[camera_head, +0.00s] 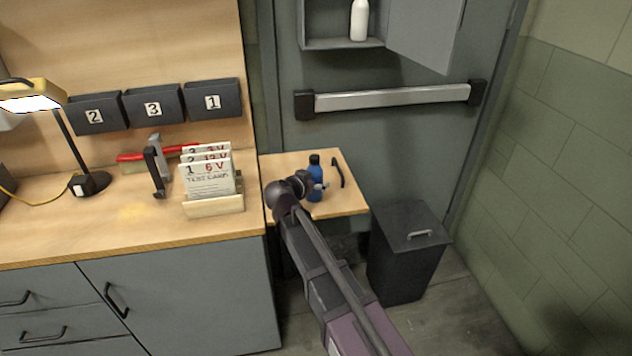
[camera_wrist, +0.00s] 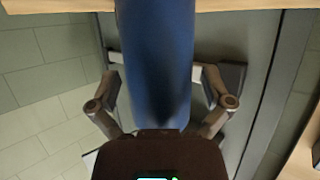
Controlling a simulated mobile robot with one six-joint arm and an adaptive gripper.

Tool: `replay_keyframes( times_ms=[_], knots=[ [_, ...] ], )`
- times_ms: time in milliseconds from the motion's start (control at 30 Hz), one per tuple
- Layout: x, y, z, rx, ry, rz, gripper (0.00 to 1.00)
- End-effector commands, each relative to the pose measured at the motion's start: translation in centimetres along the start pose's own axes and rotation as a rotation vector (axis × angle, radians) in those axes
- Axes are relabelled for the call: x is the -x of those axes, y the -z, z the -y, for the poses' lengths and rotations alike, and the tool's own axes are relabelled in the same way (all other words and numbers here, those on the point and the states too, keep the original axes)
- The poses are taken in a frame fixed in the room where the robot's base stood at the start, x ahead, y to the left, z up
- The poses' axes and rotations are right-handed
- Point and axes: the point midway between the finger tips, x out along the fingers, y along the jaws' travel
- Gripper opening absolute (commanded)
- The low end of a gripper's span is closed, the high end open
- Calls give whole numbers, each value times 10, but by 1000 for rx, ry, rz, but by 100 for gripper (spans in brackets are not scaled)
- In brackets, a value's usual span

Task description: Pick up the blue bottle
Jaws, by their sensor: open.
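The blue bottle (camera_head: 315,171) with a dark cap stands upright on the small wooden side table (camera_head: 345,205) in the head view. My gripper (camera_head: 308,186) is at the bottle's near left side, in front of its lower part. In the wrist view the blue bottle (camera_wrist: 157,45) fills the middle, with one finger of my gripper (camera_wrist: 165,75) on each side. The fingers are spread wide, and a gap shows between the bottle and each finger. The end of the bottle nearest the palm is hidden behind the gripper body.
A dark handle-like item (camera_head: 337,173) lies right of the bottle. A black bin (camera_head: 410,245) stands right of the table. The workbench (camera_head: 120,225) with a card holder (camera_head: 213,205) and a lamp (camera_head: 85,182) is at left. A white bottle (camera_head: 359,20) stands in the wall cabinet.

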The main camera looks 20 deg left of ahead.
Motion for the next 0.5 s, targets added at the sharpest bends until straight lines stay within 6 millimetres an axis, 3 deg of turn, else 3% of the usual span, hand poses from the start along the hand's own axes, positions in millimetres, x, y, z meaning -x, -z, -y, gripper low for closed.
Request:
replay_keyframes(
  times_ms=[33, 333, 500],
  knots=[
    [0, 0, 0, 0, 0, 0, 100],
    [0, 0, 0, 0, 0, 0, 13],
    [0, 0, 0, 0, 0, 0, 13]
  ],
)
